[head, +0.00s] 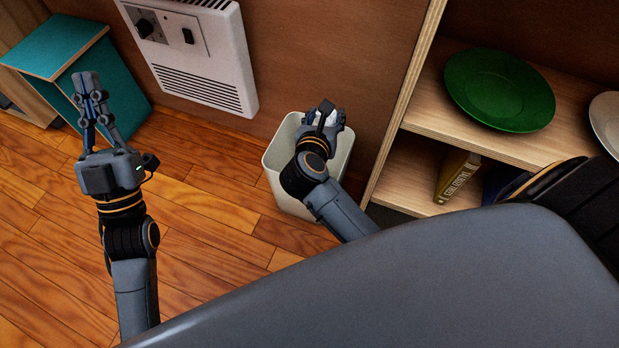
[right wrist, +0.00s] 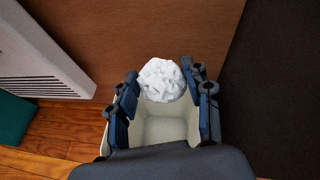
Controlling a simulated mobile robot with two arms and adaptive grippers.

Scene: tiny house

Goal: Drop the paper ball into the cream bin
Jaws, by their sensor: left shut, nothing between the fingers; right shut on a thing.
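The cream bin (head: 284,160) stands on the wooden floor against the brown wall panel in the head view. In the right wrist view its empty-looking inside (right wrist: 166,130) shows below the paper ball. The white crumpled paper ball (right wrist: 162,80) is between the fingertips of my right gripper (right wrist: 166,86). That gripper (head: 326,116) is shut on the ball and is over the bin's opening in the head view, where the ball is mostly hidden. My left gripper (head: 88,84) is shut and empty, well left of the bin, in front of the teal box.
A white wall heater (head: 200,60) is behind and left of the bin. A teal box (head: 130,90) is at the far left. Floor left of the bin is clear.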

